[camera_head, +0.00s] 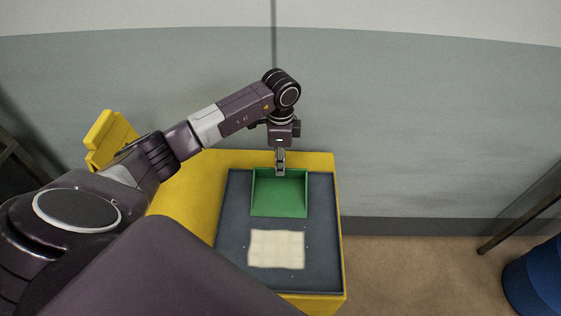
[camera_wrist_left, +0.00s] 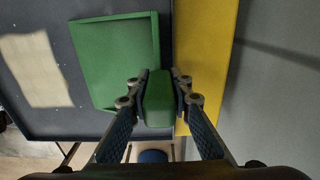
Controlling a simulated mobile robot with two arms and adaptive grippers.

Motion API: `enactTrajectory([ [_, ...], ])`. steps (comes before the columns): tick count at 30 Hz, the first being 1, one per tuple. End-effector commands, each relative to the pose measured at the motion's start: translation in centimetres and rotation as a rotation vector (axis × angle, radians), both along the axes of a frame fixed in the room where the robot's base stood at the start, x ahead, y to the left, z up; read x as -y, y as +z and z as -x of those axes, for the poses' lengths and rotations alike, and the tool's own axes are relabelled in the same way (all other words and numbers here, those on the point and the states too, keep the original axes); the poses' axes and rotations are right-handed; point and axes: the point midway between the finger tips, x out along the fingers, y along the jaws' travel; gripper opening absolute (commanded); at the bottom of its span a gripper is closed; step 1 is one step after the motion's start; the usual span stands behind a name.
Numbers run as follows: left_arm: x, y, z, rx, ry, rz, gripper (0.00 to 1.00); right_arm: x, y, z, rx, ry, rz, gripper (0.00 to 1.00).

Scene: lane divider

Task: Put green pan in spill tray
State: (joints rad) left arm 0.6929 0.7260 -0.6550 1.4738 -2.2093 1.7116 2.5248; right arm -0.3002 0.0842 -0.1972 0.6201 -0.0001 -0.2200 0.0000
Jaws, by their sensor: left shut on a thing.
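The green pan (camera_head: 280,197) is a shallow, square-cornered pan with raised rims and a handle. My left gripper (camera_head: 280,170) comes down at its far edge, shut on the green handle. The wrist view shows the handle (camera_wrist_left: 158,98) between the two fingers and the pan body (camera_wrist_left: 116,58) beside it. The dark grey spill tray (camera_head: 325,230) lies under the pan, which overlaps the tray's far part. I cannot tell whether the pan touches the tray floor. The tray also shows in the left wrist view (camera_wrist_left: 88,122). My right gripper is not in view.
A pale cream square patch (camera_head: 276,249) lies in the tray's near part, with small specks around it. The tray sits on a yellow stand (camera_head: 195,195), close to a grey wall (camera_head: 430,130). A blue barrel (camera_head: 538,282) stands at the lower right.

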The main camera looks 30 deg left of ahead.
Motion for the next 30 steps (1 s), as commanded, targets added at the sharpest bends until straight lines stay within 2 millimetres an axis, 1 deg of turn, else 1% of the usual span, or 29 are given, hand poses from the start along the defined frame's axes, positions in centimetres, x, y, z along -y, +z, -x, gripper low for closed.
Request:
enactTrajectory([
  [8, 0.0, -0.2, 0.0, 0.001, 0.0, 0.001, 0.0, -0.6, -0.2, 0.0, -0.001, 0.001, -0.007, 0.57],
  [9, 0.0, -0.3, 0.0, 0.0, 0.0, 0.0, 0.2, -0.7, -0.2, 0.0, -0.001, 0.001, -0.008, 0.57],
  [13, 0.0, -0.2, 0.0, 0.0, 0.0, 0.0, 0.35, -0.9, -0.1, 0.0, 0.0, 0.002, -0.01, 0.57],
  [14, 0.0, -0.2, 0.0, 0.0, 0.0, 0.0, 0.37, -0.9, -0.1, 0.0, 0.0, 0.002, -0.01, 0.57],
  [21, 0.0, -0.2, 0.0, 0.0, 0.0, 0.0, 0.37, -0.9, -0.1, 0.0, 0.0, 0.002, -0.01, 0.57],
  [25, 0.0, 0.5, -0.1, 0.004, -0.001, 0.0, 0.37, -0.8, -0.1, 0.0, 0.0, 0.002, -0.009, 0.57],
  [28, 0.0, 1.8, -0.2, 0.005, -0.002, -0.001, 0.37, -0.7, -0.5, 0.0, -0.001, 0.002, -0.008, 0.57],
  [30, 0.0, 3.3, -0.2, 0.006, -0.001, 0.0, 0.37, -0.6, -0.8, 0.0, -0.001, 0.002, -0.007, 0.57],
])
